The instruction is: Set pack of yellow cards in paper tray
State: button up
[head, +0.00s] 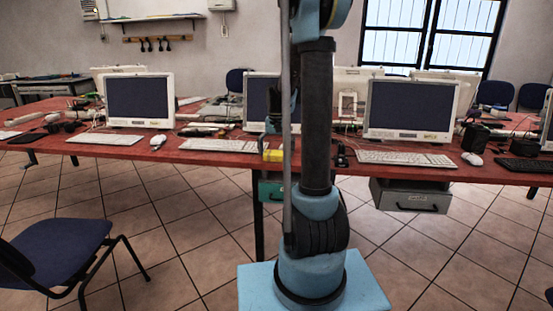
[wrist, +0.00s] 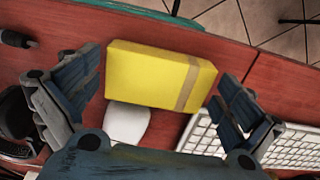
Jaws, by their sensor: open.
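The pack of yellow cards (wrist: 150,72) is a yellow box with a tan band near its right end. It lies on the red table between the two fingers of my gripper (wrist: 158,68) in the wrist view. The fingers are spread wide, with a gap visible at each end of the pack. In the head view a small part of the yellow pack (head: 273,155) shows at the table's front edge, left of my arm, which hides most of my gripper. I cannot make out a paper tray for certain in either view.
A white mouse (wrist: 127,122) and a white keyboard (wrist: 290,145) lie close to the pack. Monitors (head: 139,101) and keyboards (head: 405,158) crowd the red table (head: 130,150). A grey drawer (head: 411,197) hangs under the table. A blue chair (head: 55,250) stands front left.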

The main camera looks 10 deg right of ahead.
jog(key=c, duration=0.9)
jog(key=shift+c, duration=0.2)
